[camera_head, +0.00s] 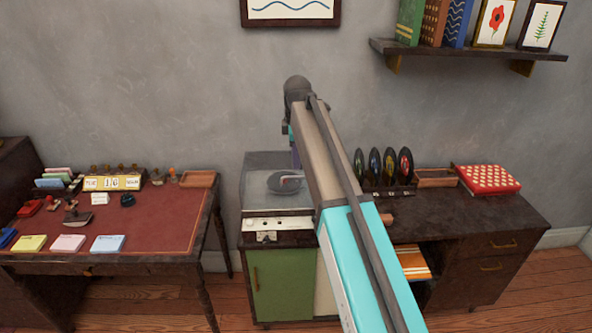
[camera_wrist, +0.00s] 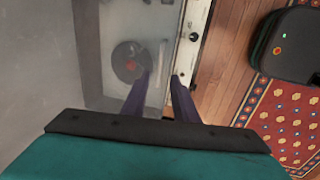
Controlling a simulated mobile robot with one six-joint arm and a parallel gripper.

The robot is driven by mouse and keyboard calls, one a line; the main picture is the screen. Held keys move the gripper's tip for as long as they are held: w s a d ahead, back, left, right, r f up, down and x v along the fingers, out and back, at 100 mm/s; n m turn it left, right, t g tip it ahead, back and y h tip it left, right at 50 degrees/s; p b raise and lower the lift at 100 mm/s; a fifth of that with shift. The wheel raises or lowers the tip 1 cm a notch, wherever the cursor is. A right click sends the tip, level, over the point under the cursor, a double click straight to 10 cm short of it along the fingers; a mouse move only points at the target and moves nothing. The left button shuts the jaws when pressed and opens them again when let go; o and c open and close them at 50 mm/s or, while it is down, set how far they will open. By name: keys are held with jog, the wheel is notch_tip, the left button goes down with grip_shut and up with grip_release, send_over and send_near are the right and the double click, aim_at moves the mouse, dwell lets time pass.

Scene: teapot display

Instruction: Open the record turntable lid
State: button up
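The record turntable (camera_head: 277,224) stands on the green-doored cabinet, left of my arm in the head view. Its see-through lid (camera_head: 262,181) appears down over the dark record (camera_head: 285,183); my arm hides its right part. In the wrist view the lid (camera_wrist: 105,80) and the record (camera_wrist: 131,62) lie left of and under my fingers, with the pale front panel (camera_wrist: 190,40) to the right. My gripper (camera_wrist: 161,75) is open, its two purple fingers apart above the turntable's front side. I see nothing held. Whether a finger touches the lid, I cannot tell.
A red-topped desk (camera_head: 160,215) with stationery stands to the left. Several upright records (camera_head: 388,167) and a red dotted box (camera_head: 489,179) are on the counter at right. A wall shelf (camera_head: 465,48) hangs above.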

jog(key=p, duration=0.1)
send_over(296, 185)
jog(key=shift+f, duration=3.3)
grip_shut()
